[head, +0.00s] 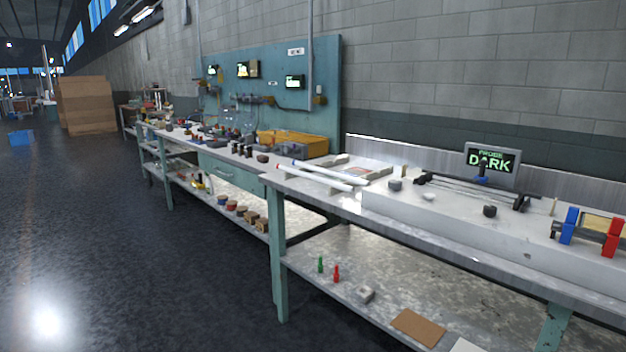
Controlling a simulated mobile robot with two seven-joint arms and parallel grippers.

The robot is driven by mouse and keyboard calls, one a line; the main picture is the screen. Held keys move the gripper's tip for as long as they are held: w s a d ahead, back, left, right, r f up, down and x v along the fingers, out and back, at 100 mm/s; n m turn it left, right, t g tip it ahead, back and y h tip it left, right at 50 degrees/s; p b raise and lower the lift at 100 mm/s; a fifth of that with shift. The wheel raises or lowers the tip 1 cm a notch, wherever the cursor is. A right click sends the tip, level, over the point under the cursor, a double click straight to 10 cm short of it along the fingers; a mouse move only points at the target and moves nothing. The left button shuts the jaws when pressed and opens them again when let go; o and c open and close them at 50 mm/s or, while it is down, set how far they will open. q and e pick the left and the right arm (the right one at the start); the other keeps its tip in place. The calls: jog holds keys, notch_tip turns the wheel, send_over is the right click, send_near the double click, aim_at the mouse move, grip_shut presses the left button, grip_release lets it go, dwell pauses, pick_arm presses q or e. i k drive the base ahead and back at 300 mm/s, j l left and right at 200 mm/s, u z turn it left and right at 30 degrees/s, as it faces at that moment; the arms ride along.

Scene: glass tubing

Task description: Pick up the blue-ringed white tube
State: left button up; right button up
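Two white tubes lie side by side near the left corner of the near bench top in the head view. The blue-ringed white tube (330,173) is the farther one, with a small blue band at its left end. The other white tube (315,178) lies closer to the front edge and has a red band at its left end. Neither of my grippers shows in this view.
The near bench (400,208) has a lower shelf with small items. A flat tray (362,168) lies behind the tubes, and a dark rod rack (475,190) stands to the right. Open floor (130,270) lies left.

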aim_at(340, 176)
jog(key=i+j+z, duration=0.2)
jog(key=z, duration=0.3)
jog(key=i+j+z, duration=0.15)
jog(key=j+z, duration=0.15)
jog(key=z, duration=0.2)
jog(key=i+j+z, duration=0.1)
jog(key=j+z, duration=0.2)
jog(key=z, duration=0.2)
jog(key=j+z, duration=0.25)
jog(key=j, duration=0.85)
jog(key=j+z, duration=0.25)
jog(key=j, duration=0.9)
